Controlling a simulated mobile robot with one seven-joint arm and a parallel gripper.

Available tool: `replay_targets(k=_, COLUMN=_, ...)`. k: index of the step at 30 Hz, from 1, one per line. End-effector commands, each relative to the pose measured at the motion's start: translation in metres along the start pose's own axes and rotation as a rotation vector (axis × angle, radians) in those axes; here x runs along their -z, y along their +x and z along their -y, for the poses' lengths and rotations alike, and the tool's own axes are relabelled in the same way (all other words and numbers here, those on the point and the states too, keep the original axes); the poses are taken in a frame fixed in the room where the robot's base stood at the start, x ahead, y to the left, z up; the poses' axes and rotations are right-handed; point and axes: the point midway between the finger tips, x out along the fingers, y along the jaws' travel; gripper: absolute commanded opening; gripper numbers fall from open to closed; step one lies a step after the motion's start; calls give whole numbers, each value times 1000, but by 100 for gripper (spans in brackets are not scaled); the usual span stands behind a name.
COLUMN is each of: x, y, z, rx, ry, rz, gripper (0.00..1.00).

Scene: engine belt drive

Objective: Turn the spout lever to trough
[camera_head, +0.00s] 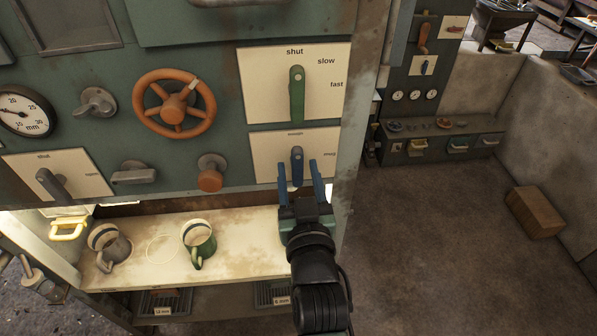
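The spout lever (297,168) is a small dark blue lever on a cream plate (268,152) on the lower right of the green panel. It stands about vertical, in line with a small blurred label at the plate's top that seems to read "trough". Another label at the plate's right seems to read "mug". My gripper (298,165) is open, with its two blue fingers pointing up, one on each side of the lever's lower part in the picture. I cannot tell whether they touch it or how far in front they are. Nothing shows between the fingers except the lever.
A green lever (297,95) on a shut/slow/fast plate is just above. An orange knob (210,178) and an orange handwheel (174,103) are to the left. A green mug (199,243) and a grey mug (109,246) are on the shelf (245,232) below. Open floor lies right.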

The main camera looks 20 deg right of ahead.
Motion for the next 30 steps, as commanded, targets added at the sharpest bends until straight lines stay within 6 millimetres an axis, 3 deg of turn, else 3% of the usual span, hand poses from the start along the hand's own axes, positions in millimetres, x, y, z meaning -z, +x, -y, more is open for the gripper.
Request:
replay_targets(k=7, x=0, y=-2, z=0, rx=0, ry=1, rz=-2, gripper=55)
replay_targets(k=11, x=-1, y=-12, z=0, rx=0, ry=0, rz=0, gripper=55)
replay_targets(k=24, x=-2, y=-91, z=0, rx=-1, ry=0, rz=2, gripper=55)
replay_targets(k=30, x=-2, y=-117, z=0, rx=0, ry=0, rz=1, gripper=55)
